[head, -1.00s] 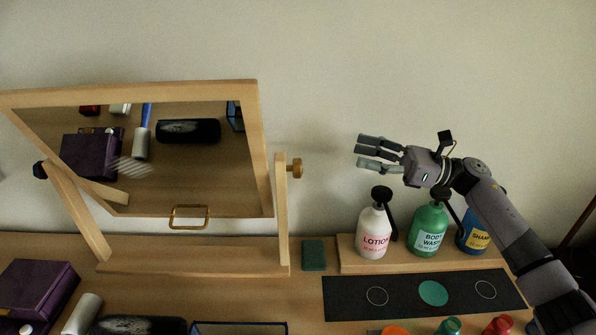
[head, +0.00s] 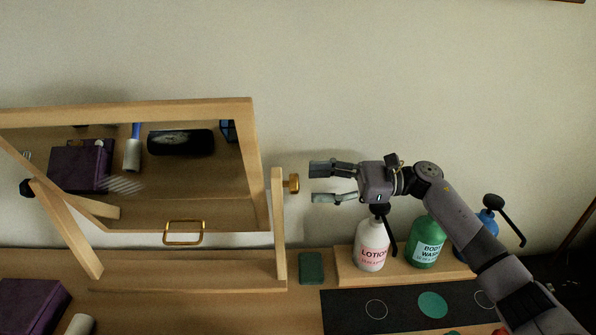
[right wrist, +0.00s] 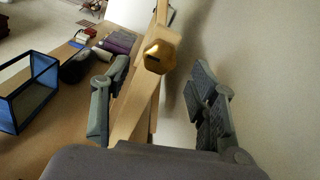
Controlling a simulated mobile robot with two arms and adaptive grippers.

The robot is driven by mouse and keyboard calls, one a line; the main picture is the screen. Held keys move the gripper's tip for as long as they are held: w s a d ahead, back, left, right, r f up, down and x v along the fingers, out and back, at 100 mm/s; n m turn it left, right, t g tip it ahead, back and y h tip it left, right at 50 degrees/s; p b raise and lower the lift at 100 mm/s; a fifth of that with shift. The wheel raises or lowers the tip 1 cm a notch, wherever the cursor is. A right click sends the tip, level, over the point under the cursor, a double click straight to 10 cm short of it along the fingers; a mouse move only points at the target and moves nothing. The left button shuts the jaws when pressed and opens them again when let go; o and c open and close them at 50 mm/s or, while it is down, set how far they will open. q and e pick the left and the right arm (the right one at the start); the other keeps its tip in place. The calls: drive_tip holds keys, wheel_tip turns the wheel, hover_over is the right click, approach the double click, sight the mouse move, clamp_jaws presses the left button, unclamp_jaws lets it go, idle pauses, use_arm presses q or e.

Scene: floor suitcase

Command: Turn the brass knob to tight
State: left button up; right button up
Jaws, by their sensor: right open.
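The brass knob (head: 292,183) sits on the right post (head: 279,225) of the wooden tilting mirror (head: 130,165). My right gripper (head: 316,183) is open and empty, just right of the knob, with its fingers pointing left toward it. In the right wrist view the faceted knob (right wrist: 160,56) shows face-on with a dark slot. It lies ahead between the two open fingers (right wrist: 158,105), apart from both. My left gripper is not in view.
Below my right arm stand a lotion bottle (head: 371,246), a green body wash bottle (head: 425,244) and a blue bottle (head: 489,222) on a wooden riser (head: 350,273). A dark green block (head: 311,268) lies beside the mirror stand. The wall behind is bare.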

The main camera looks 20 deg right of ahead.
sight(289, 184)
drive_tip(key=p+x, duration=0.2)
drive_tip(key=x, duration=0.3)
drive_tip(key=shift+a, duration=0.1)
drive_tip(key=shift+c, duration=0.6)
drive_tip(key=c, duration=1)
